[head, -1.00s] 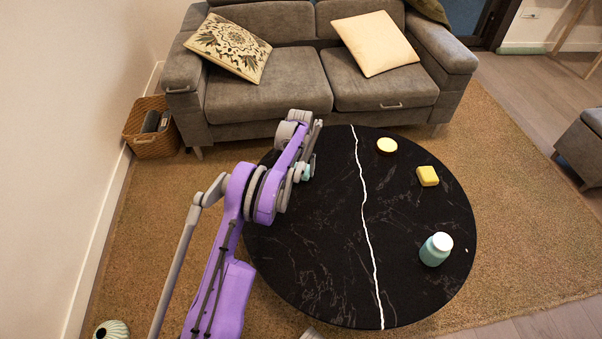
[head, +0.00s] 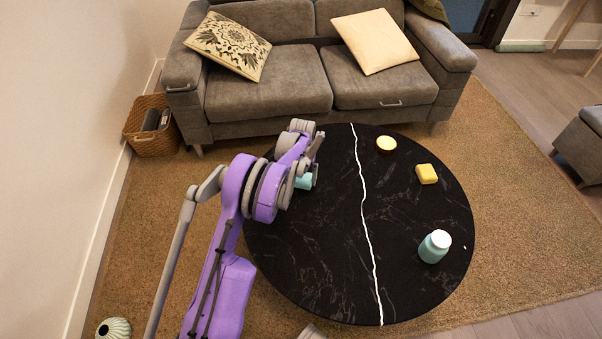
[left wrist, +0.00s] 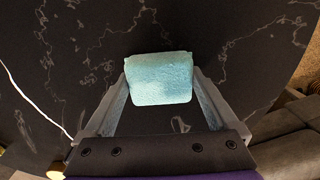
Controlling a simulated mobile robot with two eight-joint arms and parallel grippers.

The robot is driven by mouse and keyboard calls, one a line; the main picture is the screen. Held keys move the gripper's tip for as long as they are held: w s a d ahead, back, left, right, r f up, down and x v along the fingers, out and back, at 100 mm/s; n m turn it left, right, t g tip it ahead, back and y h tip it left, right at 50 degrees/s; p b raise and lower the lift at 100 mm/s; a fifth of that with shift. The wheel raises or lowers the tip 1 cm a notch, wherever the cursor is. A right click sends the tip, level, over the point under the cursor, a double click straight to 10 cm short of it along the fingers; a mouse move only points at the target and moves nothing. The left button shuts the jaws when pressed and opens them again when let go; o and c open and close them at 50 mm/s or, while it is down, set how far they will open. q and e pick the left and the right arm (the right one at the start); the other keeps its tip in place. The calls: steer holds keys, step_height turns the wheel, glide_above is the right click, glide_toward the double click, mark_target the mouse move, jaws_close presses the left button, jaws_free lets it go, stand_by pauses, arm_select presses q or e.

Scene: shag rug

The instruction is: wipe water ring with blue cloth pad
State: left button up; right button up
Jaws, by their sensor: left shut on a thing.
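The blue cloth pad (head: 303,183) is a light blue block low over the left part of the black round table (head: 320,250). My left gripper (head: 310,178) is shut on it. In the left wrist view the pad (left wrist: 161,80) sits between the two fingertips, with the dark veined tabletop behind it. I cannot tell whether the pad touches the table. I cannot make out a water ring. A small pale curved mark shows between the fingers in the left wrist view, but it may be a marble vein. My right gripper is not in view.
On the table's right half stand a teal jar with a white lid (head: 435,246), a yellow block (head: 427,174) and a round candle-like thing (head: 386,144). A grey sofa (head: 270,85) is close behind the table. The table's middle and front are clear.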

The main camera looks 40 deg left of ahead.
mark_target(304, 194)
arm_select(q)
steer(key=shift+s+d+r, duration=0.1)
steer(key=shift+s+d, duration=0.65)
steer(key=shift+d, duration=0.25)
steer(key=shift+s+d, duration=0.75)
steer(key=shift+d, duration=0.2)
steer(key=shift+p, duration=0.3)
steer(key=shift+r+p, duration=1.6)
steer(key=shift+r, duration=1.4)
step_height(304, 194, up, 3)
steer(key=shift+p, duration=0.75)
